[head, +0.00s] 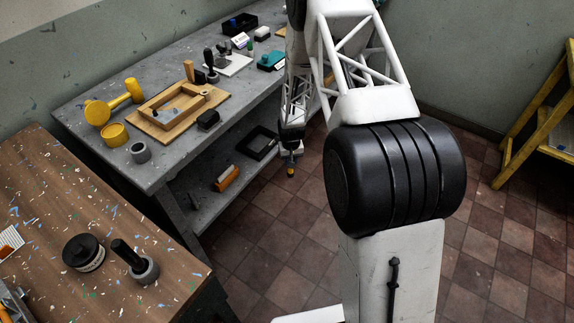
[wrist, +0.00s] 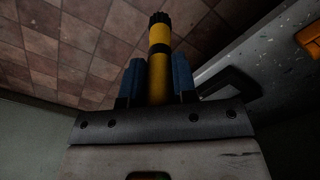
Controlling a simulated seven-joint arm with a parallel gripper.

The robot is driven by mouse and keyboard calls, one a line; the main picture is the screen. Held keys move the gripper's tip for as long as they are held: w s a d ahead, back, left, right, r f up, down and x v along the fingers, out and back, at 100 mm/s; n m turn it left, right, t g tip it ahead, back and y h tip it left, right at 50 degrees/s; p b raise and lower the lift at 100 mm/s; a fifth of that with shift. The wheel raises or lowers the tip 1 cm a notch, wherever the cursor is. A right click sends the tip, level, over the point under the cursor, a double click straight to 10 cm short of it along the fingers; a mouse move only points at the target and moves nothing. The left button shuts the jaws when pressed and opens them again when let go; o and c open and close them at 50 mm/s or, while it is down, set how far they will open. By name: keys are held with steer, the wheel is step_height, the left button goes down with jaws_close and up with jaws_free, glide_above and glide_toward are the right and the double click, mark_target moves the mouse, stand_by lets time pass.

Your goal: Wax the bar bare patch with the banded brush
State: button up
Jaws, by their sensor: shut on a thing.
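My gripper (head: 290,150) hangs low over the floor beside the grey bench's lower shelf in the head view. In the wrist view my gripper (wrist: 157,82) has its blue fingers shut on the banded brush (wrist: 160,50), a yellow handle with black bands and a dark end pointing away. The brush's yellow end (head: 291,171) also shows small in the head view. A wooden frame (head: 186,112) lies on a tan board on the grey bench. I cannot make out a bar bare patch on it or elsewhere.
A speckled brown table (head: 120,215) stands in front. Tiled floor is clear.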

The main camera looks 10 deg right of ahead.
steer(key=d+r, duration=0.2)
steer(key=d, duration=0.4)
steer(key=s+a+r+m, duration=0.2)
steer(key=a+r+m, duration=0.1)
steer(key=r, duration=0.7)
steer(key=s+a+r+m, duration=0.1)
steer(key=a+r+m, duration=0.3)
steer(key=r, duration=0.6)
steer(key=s+a+r+m, duration=0.2)
steer(key=a+r+m, duration=0.1)
steer(key=r, duration=0.6)
steer(key=w+a+r, duration=0.3)
steer(key=a+r, duration=0.6)
steer(key=r, duration=0.1)
steer(key=w+a+r+n, duration=0.15)
steer(key=a+r, duration=0.25)
steer(key=a, duration=0.4)
steer(key=w+a+r+n, duration=0.1)
steer(key=a+r+n, duration=0.1)
steer(key=a+r, duration=0.5)
steer(key=s+a+n, duration=0.3)
steer(key=s+a, duration=0.1)
steer(key=a, duration=1)
steer(key=s+a+n, duration=0.3)
steer(key=s+a, duration=0.1)
steer(key=a, duration=1.1)
steer(key=shift+a+r, duration=0.25)
